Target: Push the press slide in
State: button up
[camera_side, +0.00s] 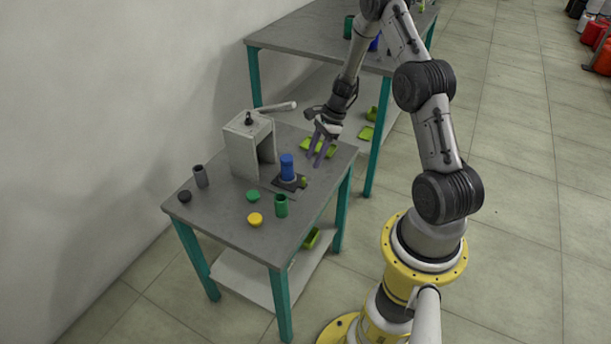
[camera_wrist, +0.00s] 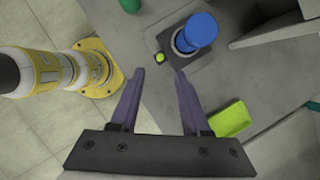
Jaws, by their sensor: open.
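The press slide (camera_side: 296,187) is a dark plate that lies on the table in front of the press's opening. A blue cylinder (camera_side: 287,168) stands upright on it, with a small green knob (camera_side: 304,181) at its near edge. In the wrist view the slide (camera_wrist: 178,72), blue cylinder (camera_wrist: 200,30) and green knob (camera_wrist: 158,58) are just beyond my fingertips. The press (camera_side: 241,150) is a light grey arch with a lever on top. My gripper (camera_side: 319,160) is open and empty, pointing down beside the slide; it also shows in the wrist view (camera_wrist: 159,72).
A green cup (camera_side: 281,206), green disc (camera_side: 253,196), yellow disc (camera_side: 255,220), grey cup (camera_side: 200,177) and black disc (camera_side: 184,196) stand on the table. A lime tray (camera_wrist: 232,119) lies near my gripper. A second table (camera_side: 300,38) stands behind.

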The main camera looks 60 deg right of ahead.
aim_at(304, 178)
jog(key=x, duration=0.8)
jog(key=shift+r, duration=0.1)
grip_shut()
dwell(1.2)
